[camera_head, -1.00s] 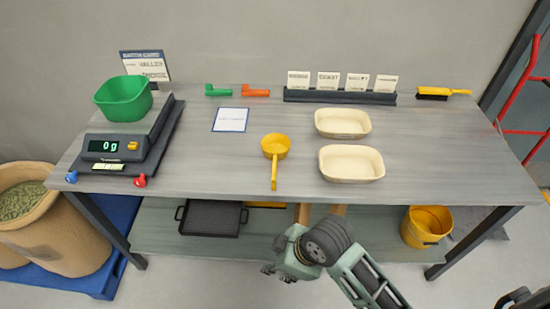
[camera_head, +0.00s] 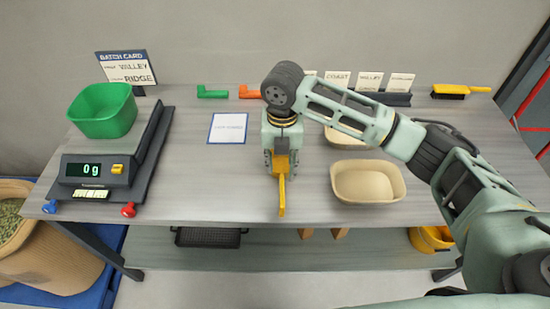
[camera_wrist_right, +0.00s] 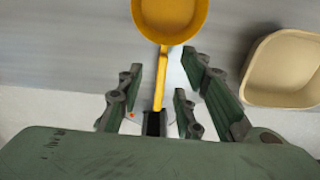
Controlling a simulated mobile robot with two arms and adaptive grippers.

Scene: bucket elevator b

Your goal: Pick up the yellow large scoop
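The yellow large scoop lies on the grey table. In the head view only its handle (camera_head: 282,197) shows well; my right arm hides the bowl. The right wrist view shows the bowl (camera_wrist_right: 170,14) beyond the fingertips, with the handle running back between the fingers. My right gripper (camera_head: 281,160) points down at the scoop. In the right wrist view its fingers (camera_wrist_right: 163,68) are spread on both sides of the handle, with gaps showing. My left gripper is not in view.
A beige tray (camera_head: 368,199) lies just right of the scoop, with another partly hidden behind my arm. A scale (camera_head: 88,170) with a green bowl (camera_head: 103,123) stands at left. A card (camera_head: 228,128) lies behind the scoop. Green and orange pieces and a yellow brush (camera_head: 461,90) lie farther back.

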